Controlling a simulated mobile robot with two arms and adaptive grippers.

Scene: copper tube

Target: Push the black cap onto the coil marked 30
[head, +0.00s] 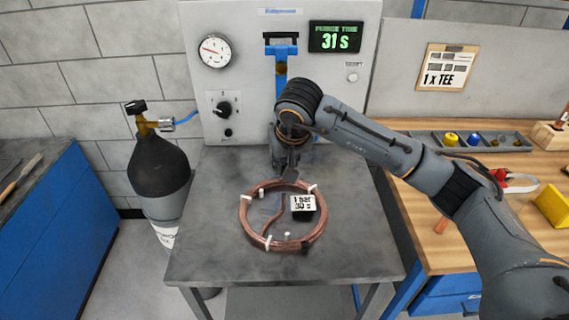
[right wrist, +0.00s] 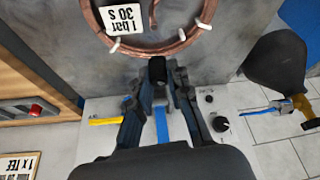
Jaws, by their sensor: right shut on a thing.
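The copper coil (head: 243,218) lies flat on the grey table, with white clips around it and a tag (head: 302,203) reading "1 bar 30 s". The coil (right wrist: 150,50) and its tag (right wrist: 122,17) also show in the right wrist view. My right gripper (head: 287,172) is just behind the coil's far side, pointing down. In the right wrist view my right gripper (right wrist: 157,80) is shut on a small black piece, which looks like the black cap (right wrist: 157,66). The cap is close to the coil's rim; contact cannot be told. My left gripper is not in view.
A gas cylinder (head: 158,165) stands at left. A wooden bench (head: 430,255) with a tray (head: 500,141) is at right.

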